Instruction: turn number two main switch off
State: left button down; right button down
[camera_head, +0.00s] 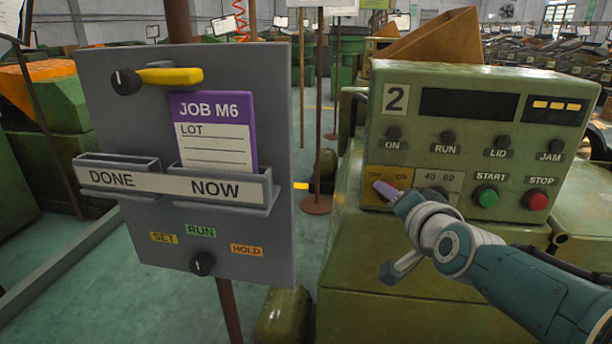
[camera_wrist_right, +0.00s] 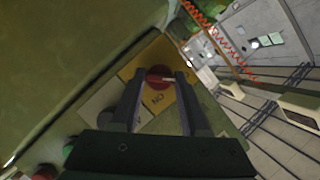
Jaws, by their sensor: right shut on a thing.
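The machine with the number 2 plate (camera_head: 396,98) stands at the right in the head view. Its main switch (camera_head: 384,189) is a reddish knob on a yellow plate (camera_head: 375,180) marked OFF and ON, low on the panel's left side. My right gripper (camera_head: 402,199) reaches it from the lower right and partly covers it. In the right wrist view the red knob (camera_wrist_right: 160,77) sits between the two fingers of my right gripper (camera_wrist_right: 160,88), which are shut on it. A pale pointer mark on it points right; ON reads upside down below it. My left gripper is not in view.
Beside the switch are a 40/60 selector plate (camera_head: 438,180), a green START button (camera_head: 487,196) and a red STOP button (camera_head: 536,200). A grey job board (camera_head: 200,100) with a purple-topped JOB M6 card (camera_head: 213,125) stands left. A floor gap lies between.

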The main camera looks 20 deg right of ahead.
dwell(0.5)
jog(key=shift+c, duration=2)
grip_release()
jog(key=p+v, duration=0.4)
jog(key=v, duration=0.6)
